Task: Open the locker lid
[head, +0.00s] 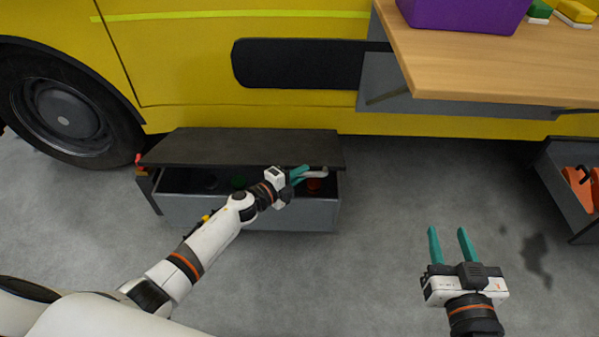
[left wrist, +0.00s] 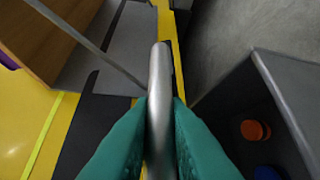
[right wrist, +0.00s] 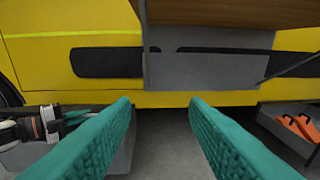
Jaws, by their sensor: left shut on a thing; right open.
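The grey locker (head: 250,215) stands on the floor against the yellow vehicle. Its dark lid (head: 240,147) is tilted partly up, with a gap at the front showing the inside. My left gripper (head: 300,176) is at the right end of the lid's front edge, shut on the pale handle (head: 318,174). In the left wrist view the silver handle (left wrist: 160,80) runs between the teal fingers. An orange item (left wrist: 255,130) and a blue item (left wrist: 266,172) show inside the locker there. My right gripper (head: 450,246) is open and empty over the floor, well right of the locker.
A wooden-topped table (head: 490,65) juts out at upper right, carrying a purple box (head: 465,12). A grey open box (head: 565,190) with orange things (head: 580,188) stands at far right. A wheel (head: 65,110) is left of the locker. Floor between the boxes is clear.

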